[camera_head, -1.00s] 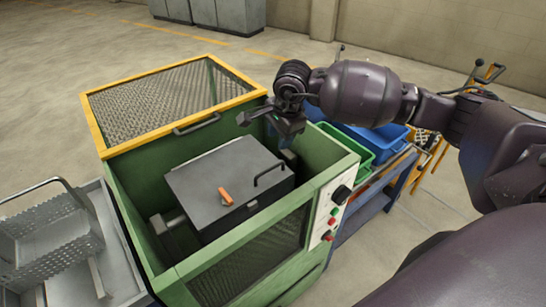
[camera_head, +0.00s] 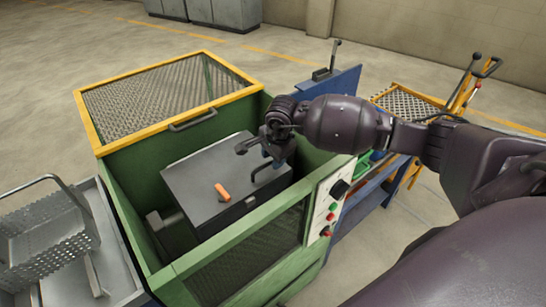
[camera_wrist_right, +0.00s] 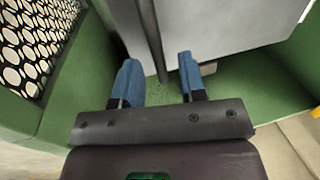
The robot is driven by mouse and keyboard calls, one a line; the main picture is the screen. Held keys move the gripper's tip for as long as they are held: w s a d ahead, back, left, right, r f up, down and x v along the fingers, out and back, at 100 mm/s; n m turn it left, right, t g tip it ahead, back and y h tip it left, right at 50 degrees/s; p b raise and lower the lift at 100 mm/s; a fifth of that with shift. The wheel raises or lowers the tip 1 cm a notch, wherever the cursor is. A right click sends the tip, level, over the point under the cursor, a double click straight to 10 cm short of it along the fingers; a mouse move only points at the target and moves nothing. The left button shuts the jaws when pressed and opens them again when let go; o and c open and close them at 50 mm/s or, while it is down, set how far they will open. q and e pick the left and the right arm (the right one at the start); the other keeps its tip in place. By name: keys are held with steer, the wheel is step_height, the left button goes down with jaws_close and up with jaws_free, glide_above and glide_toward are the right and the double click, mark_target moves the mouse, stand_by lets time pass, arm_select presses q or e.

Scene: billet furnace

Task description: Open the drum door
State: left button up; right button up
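The drum is a dark grey box inside the green machine; its flat door (camera_head: 205,178) is shut on top. An orange latch (camera_head: 222,193) lies on the door, and a black bar handle (camera_head: 264,180) stands at its right side. My right gripper (camera_head: 256,158) is just above the handle and partly hides it. In the right wrist view my gripper (camera_wrist_right: 160,80) has its two blue fingers apart. A dark strip runs between them beside a grey panel; I cannot tell whether it is the handle. My left gripper is out of view.
The green front wall (camera_head: 240,262) and control panel (camera_head: 330,208) border the drum. A metal basket (camera_head: 45,240) stands at left; a blue cart (camera_head: 350,222) stands at right.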

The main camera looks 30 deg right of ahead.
jaws_close()
stand_by(0.3)
steer(key=shift+w, duration=0.1)
